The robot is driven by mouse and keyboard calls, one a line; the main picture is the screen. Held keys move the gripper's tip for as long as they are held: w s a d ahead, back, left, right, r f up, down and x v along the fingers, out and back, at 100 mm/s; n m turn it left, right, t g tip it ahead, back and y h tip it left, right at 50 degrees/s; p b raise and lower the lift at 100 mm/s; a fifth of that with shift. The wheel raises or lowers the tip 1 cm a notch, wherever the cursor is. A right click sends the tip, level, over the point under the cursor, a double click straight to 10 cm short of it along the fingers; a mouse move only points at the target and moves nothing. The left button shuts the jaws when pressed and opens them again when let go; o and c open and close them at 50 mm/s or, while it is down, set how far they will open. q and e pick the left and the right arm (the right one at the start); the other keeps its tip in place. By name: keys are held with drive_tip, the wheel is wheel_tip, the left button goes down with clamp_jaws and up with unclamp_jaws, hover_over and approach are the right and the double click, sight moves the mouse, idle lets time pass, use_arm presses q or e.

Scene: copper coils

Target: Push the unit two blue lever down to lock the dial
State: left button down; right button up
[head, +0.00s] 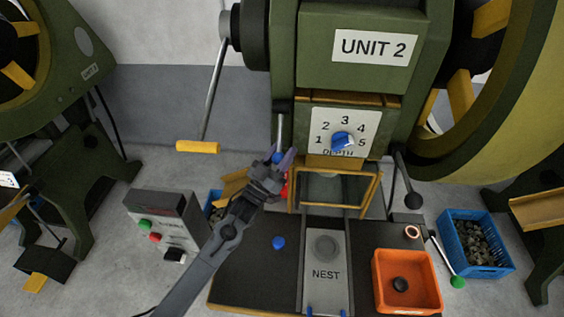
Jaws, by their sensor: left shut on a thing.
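The Unit 2 press (360,75) stands in the middle. Its white depth plate carries a blue dial (342,140), whose pale pointer mark faces toward the 5. Left of the plate, a metal lever rod hangs down to a blue lever knob (278,157). My left gripper (277,163) is at this knob and shut on it, with the knob partly hidden between the dark fingers. My right gripper is not in view.
A yellow-framed guard (336,190) stands below the dial, above the NEST plate (326,275). An orange bin (407,282), a blue crate (475,243) and a control box (163,226) stand around. A yellow-handled lever (198,147) hangs at left.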

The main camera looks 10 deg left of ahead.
use_arm(q)
drive_tip(key=shift+f, duration=0.2)
idle(0.3)
drive_tip(key=c, duration=0.7)
unclamp_jaws()
drive_tip(key=shift+r, duration=0.1)
drive_tip(key=v, duration=1)
drive_tip(key=shift+s+a+f, duration=0.15)
drive_tip(key=shift+s+f, duration=0.05)
drive_tip(key=shift+f, duration=0.1)
